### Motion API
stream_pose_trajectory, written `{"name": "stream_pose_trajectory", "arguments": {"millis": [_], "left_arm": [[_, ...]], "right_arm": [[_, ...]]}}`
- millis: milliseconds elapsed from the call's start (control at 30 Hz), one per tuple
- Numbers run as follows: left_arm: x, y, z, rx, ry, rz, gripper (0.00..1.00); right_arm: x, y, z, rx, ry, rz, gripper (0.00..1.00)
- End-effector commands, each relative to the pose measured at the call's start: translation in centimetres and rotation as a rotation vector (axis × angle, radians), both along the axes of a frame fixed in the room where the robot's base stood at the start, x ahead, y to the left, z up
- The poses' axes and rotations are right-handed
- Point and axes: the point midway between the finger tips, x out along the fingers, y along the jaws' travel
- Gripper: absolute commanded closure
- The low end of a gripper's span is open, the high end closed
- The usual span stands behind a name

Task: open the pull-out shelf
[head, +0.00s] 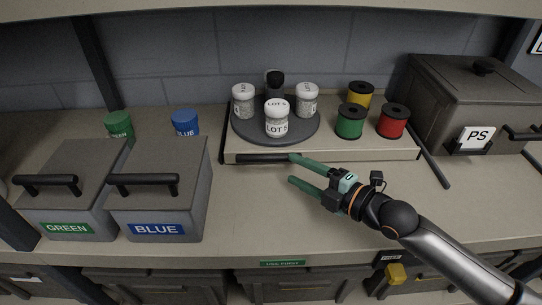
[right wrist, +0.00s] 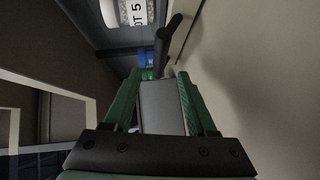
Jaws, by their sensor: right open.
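The pull-out shelf (head: 370,154) is a low beige board at the back of the bench. A dark bar handle (head: 258,159) runs along the left part of its front edge. My right gripper (head: 291,169) is open and empty in front of the shelf, its green fingers pointing left. The upper fingertip is by the handle's right end; I cannot tell whether they touch. In the right wrist view the dark handle (right wrist: 164,45) shows beyond the open fingers (right wrist: 158,78). My left gripper is not in view.
On the shelf stand a dark turntable (head: 305,134) with white jars and green (head: 351,122), red (head: 392,122) and yellow spools. Lidded bins marked GREEN (head: 68,229) and BLUE (head: 158,229) stand left, a PS bin (head: 450,100) right. The bench (head: 270,215) before the shelf is clear.

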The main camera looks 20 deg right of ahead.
Motion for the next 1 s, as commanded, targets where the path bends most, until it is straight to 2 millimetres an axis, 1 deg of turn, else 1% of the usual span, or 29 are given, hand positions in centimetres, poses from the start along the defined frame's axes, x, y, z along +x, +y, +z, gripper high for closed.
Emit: {"name": "stream_pose_trajectory", "arguments": {"millis": [33, 300, 500, 667, 900, 933, 1000], "left_arm": [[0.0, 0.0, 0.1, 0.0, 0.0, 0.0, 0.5], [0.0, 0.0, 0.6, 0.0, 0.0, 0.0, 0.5], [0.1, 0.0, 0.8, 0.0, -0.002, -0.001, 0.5], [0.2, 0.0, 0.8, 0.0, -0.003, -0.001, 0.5], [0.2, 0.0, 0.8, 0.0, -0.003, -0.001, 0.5], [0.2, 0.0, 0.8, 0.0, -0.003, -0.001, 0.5], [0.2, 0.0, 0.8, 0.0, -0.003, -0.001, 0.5]], "right_arm": [[0.7, 0.4, 0.2, 0.002, -0.004, 0.001, 0.43], [4.5, 2.5, -0.5, 0.003, -0.002, 0.0, 0.43], [6.4, 3.7, -0.9, 0.002, 0.0, 0.001, 0.43], [7.0, 4.1, -1.1, -0.001, 0.0, 0.002, 0.43], [7.1, 4.1, -1.1, -0.001, 0.001, 0.002, 0.43], [7.0, 4.1, -1.1, -0.001, 0.001, 0.002, 0.45], [7.0, 4.1, -1.1, -0.001, 0.001, 0.002, 0.53]]}}
